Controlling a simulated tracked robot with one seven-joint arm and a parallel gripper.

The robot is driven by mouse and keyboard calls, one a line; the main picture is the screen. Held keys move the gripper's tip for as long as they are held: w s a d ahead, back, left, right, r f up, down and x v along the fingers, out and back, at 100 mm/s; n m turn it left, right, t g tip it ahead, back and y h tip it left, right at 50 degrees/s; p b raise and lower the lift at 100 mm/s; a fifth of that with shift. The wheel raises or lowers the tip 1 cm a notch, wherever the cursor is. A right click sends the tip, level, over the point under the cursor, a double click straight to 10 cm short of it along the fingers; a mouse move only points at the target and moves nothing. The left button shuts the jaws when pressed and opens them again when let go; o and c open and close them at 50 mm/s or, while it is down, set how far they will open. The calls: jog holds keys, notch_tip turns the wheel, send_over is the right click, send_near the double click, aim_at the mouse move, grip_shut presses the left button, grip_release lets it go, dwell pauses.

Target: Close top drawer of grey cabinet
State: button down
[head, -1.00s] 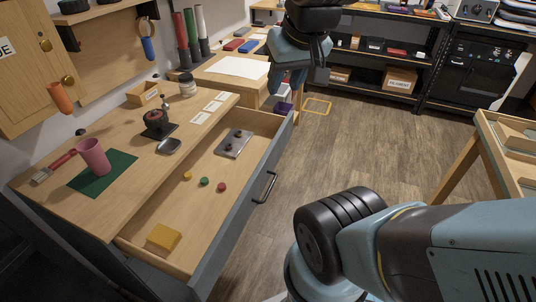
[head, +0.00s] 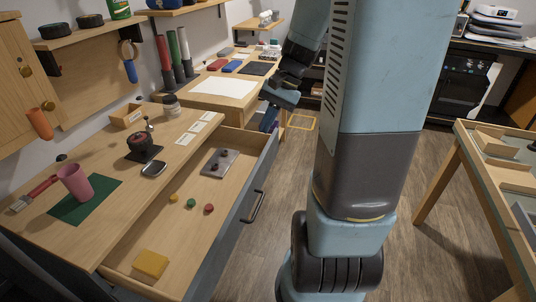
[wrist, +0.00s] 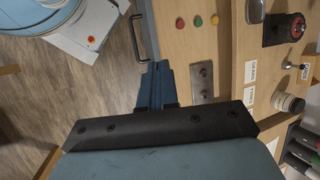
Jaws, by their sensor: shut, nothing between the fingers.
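The grey cabinet's top drawer (head: 258,178) stands pulled out, with a dark handle (head: 256,206) on its grey front. In the wrist view the handle (wrist: 138,38) shows at the top. Inside the drawer lie a yellow block (head: 150,264), several small coloured knobs (head: 191,203) and a metal plate (head: 220,163). My gripper (head: 268,122) is shut and empty at the drawer's far front corner. In the wrist view its fingers (wrist: 157,68) overlap the end of the drawer front. I cannot tell whether they touch it.
The cabinet top (head: 110,185) holds a pink cup (head: 75,184) on a green mat, a black-and-red device (head: 142,147) and a jar (head: 171,105). A wooden table (head: 478,170) stands at right. The floor (head: 420,235) in front of the drawer looks clear, apart from my arm.

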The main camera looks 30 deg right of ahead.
jog(key=w+d+f+m+t+y, duration=0.1)
jog(key=w+d+f+m+y, duration=0.3)
jog(key=f, duration=0.3)
jog(key=w+d+f+m+t+y, duration=0.1)
jog(key=d+f+m+t+y, duration=0.1)
jog(key=d+f+m+y, duration=0.3)
jog(key=m+t+h, duration=0.2)
jog(key=m+t, duration=0.8)
send_near(270, 158)
jog(key=x, duration=0.6)
jog(key=shift+w+a+f, duration=0.15)
jog(key=shift+w+a, duration=0.05)
jog(key=shift+w, duration=0.05)
jog(key=shift+w+a, duration=0.1)
